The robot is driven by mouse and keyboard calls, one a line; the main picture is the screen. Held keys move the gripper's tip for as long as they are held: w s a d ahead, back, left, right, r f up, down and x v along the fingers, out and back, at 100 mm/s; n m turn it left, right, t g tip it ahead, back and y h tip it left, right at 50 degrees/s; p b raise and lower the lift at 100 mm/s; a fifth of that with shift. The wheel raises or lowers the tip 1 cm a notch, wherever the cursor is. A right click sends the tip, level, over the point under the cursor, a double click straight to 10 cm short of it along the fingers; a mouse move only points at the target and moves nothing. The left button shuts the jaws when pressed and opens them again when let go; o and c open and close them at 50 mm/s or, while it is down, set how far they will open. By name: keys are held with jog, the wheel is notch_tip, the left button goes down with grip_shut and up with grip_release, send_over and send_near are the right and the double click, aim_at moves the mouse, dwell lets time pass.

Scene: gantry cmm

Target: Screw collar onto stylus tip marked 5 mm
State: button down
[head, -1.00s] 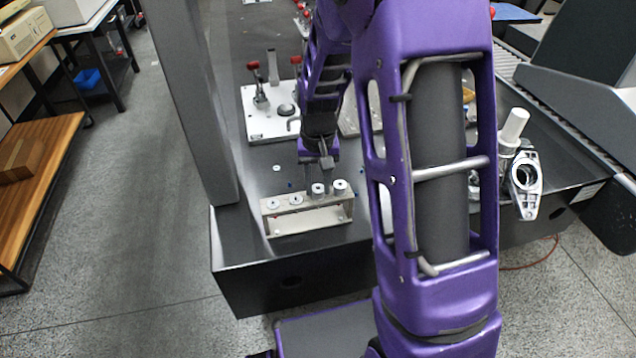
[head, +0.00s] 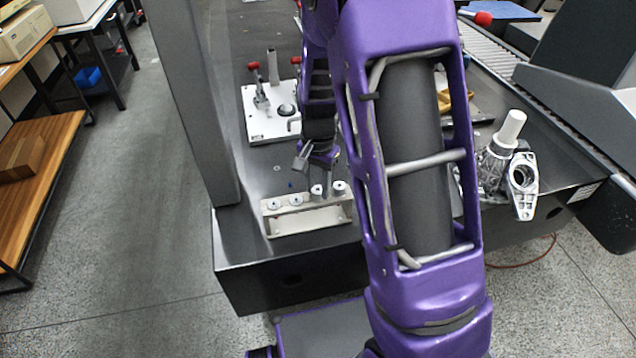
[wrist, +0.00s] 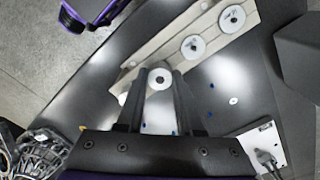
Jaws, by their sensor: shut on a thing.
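My gripper (wrist: 158,78) is shut on a round pale part with a dark centre, which looks like the collar (wrist: 159,81); it sits between the fingertips in the wrist view. In the head view my gripper (head: 302,160) is just behind the rack, and the held part cannot be made out. The metal rack (head: 308,221) holds two low discs (head: 296,200) at the left and two taller cylinders (head: 339,188) at the right. Two rack discs show in the wrist view (wrist: 194,47), with marks too small to read. I cannot tell which is 5 mm.
A white plate with red-handled clamps (head: 270,125) stands behind the rack. A metal casting (head: 522,186) stands at the table's right end. A grey column (head: 192,100) rises at the left. A small white disc (wrist: 233,101) and several blue bits (wrist: 174,133) lie on the dark table.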

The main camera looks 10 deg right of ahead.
aim_at(318, 189)
jog(key=shift+s+f+m+p, duration=0.1)
jog(key=shift+m+p, duration=0.45)
jog(key=shift+m, duration=1.05)
jog(key=shift+c, duration=2.4)
grip_release()
notch_tip(318, 189, up, 18)
jog(key=p, duration=0.3)
jog(key=shift+f, duration=0.25)
